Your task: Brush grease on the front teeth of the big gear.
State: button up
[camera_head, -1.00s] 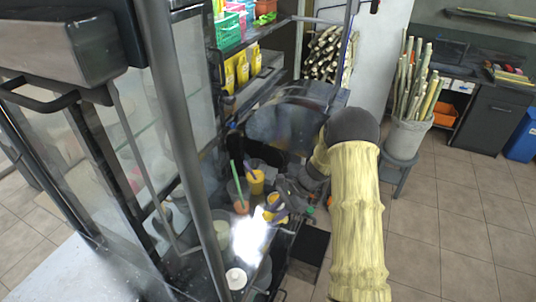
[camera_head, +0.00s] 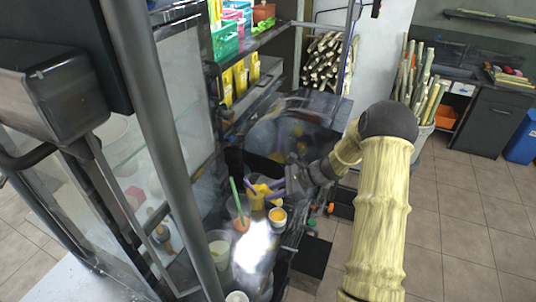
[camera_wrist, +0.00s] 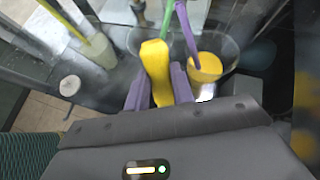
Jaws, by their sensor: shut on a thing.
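My gripper (camera_head: 266,190) is over the crowded counter in the head view. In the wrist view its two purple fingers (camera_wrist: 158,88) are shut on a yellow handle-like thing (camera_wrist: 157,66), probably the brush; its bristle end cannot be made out. A round pot with yellow-orange contents (camera_head: 277,216), which may be the grease, stands just below and right of the gripper in the head view. The big gear and its teeth cannot be made out in either view.
Cups with a green straw (camera_head: 236,196) and other contents crowd the counter near my gripper. A glass-panelled frame and post (camera_head: 160,130) stand at the left. A shelf with yellow packets (camera_head: 240,78) is behind. Tiled floor (camera_head: 450,230) is free at the right.

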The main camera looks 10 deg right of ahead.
aim_at(273, 202)
jog(key=f+b, duration=0.2)
jog(key=f, duration=0.1)
jog(key=f+b, duration=0.1)
jog(key=f, duration=0.1)
jog(key=shift+w+f, duration=0.2)
jog(key=shift+w, duration=0.2)
jog(key=shift+f+b, duration=0.4)
jog(key=shift+b, duration=0.05)
jog(key=shift+f+b, duration=0.55)
jog(key=shift+f, duration=0.25)
dwell(0.9)
jog(key=shift+s, duration=0.35)
dwell(1.2)
jog(key=shift+s+a+r+p, duration=0.1)
jog(key=shift+s+r+p, duration=0.1)
jog(key=shift+r+p, duration=0.9)
jog(key=shift+s+d+r+p, duration=0.1)
jog(key=shift+s+r+p, duration=0.3)
jog(key=shift+r, duration=1.15)
jog(key=shift+s+a+r+p, duration=0.1)
jog(key=shift+r+p, duration=0.9)
jog(key=shift+r, duration=0.3)
